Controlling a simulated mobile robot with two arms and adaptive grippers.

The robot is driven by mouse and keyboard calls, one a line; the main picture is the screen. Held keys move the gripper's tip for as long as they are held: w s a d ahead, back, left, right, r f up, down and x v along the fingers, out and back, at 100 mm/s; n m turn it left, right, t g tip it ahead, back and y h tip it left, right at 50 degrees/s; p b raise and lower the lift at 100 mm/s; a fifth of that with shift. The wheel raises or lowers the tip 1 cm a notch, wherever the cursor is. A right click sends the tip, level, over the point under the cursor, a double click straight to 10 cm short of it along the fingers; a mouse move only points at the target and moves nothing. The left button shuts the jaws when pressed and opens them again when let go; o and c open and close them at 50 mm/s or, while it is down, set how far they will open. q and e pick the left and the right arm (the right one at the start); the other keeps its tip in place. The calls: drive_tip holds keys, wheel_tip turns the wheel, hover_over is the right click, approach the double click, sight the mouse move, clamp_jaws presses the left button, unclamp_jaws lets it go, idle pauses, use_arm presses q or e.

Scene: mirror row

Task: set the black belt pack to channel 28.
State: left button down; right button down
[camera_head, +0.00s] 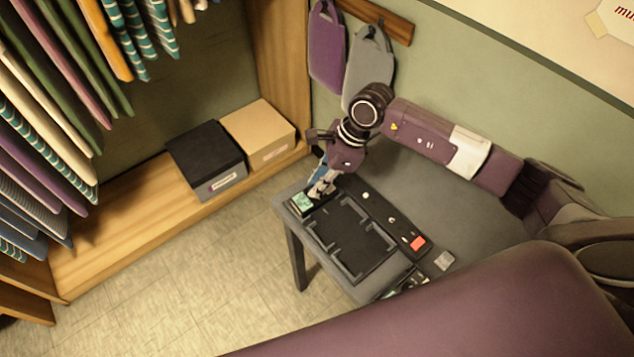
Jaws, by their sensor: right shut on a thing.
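The black belt pack (297,210) is at the far left corner of the grey table, with its small green screen facing up. The digits on the screen are too small to read. My right gripper (321,187) reaches in from the right and points down at the pack. Its fingers are shut on the pack at the end beside the screen. The fingers and wrist hide that part, so I cannot tell exactly where they grip it. My left gripper is not in view.
A black tray with compartments (322,236) lies on the table. Beside it is a dark strip with small round knobs and a red patch (417,243). A small grey square (444,260) lies to the right. Two boxes stand on the wooden shelf (130,225). Bags hang behind my right arm.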

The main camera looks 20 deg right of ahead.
drive_tip(key=m, duration=0.2)
drive_tip(key=m+t+b, duration=0.1)
drive_tip(key=m, duration=0.1)
drive_tip(key=shift+s+a+f+t+h+b, duration=0.1)
drive_tip(key=shift+s+a+t+h+b, duration=0.1)
drive_tip(key=shift+t+h+b, duration=0.15)
drive_tip(key=m+h+b, duration=0.1)
drive_tip(key=m, duration=0.2)
drive_tip(key=m+t+b, duration=0.1)
drive_tip(key=m, duration=0.1)
drive_tip(key=shift+a+m+h+b, duration=0.1)
drive_tip(key=shift+m+h+b, duration=0.2)
drive_tip(key=shift+m+h, duration=0.1)
drive_tip(key=shift+s, duration=0.1)
drive_tip(key=c, duration=1.8)
unclamp_jaws()
drive_tip(key=v, duration=1.2)
drive_tip(key=shift+s, duration=0.1)
